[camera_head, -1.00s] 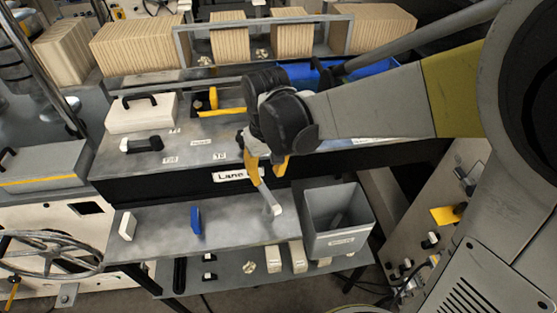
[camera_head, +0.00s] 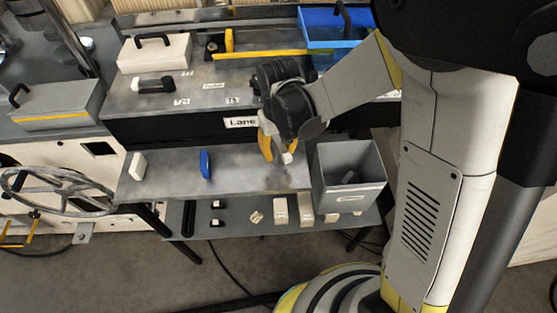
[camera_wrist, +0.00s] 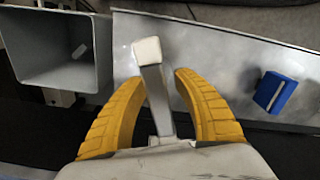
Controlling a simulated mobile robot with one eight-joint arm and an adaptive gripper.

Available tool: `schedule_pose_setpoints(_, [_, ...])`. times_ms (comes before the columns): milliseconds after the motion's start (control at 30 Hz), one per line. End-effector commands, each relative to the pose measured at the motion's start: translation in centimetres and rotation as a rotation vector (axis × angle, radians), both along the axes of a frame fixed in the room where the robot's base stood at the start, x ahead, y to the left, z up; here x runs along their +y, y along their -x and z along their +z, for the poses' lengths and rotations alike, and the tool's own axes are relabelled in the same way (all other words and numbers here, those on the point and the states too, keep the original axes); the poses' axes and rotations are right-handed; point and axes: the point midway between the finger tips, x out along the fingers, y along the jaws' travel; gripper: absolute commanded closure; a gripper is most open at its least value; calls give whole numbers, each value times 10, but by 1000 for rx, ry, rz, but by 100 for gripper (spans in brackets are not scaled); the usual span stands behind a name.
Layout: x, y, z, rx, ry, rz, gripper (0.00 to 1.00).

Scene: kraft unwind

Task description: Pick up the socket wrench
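The socket wrench (camera_wrist: 153,82) is a grey bar with a pale block-like end, at the grey shelf (camera_wrist: 225,60). In the wrist view it runs between the two yellow fingers of my gripper (camera_wrist: 161,80), its pale end beyond the tips. The fingers stand apart, with a gap visible on the right of the bar; contact on the left is unclear. In the head view my gripper (camera_head: 278,150) is low over the shelf, and only the wrench's pale end (camera_head: 289,157) shows clearly. The rest is hidden by my gripper.
A grey bin (camera_head: 325,190) stands close right of my gripper in the head view. A blue piece (camera_head: 205,165) and a white piece (camera_head: 138,165) stand on the shelf to the left. The raised Lane ledge (camera_head: 200,130) lies behind.

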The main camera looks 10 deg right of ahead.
Motion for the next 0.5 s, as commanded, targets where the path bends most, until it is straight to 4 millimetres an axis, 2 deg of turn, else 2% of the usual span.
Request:
schedule_pose_setpoints(267, [0,0,-3,0,0,0,65])
schedule_pose_setpoints(300, [0,0,-3,0,0,0,77])
schedule_pose_setpoints(367, [0,0,-3,0,0,0,96])
schedule_pose_setpoints(400, [0,0,-3,0,0,0,100])
schedule_pose_setpoints(500, [0,0,-3,0,0,0,100])
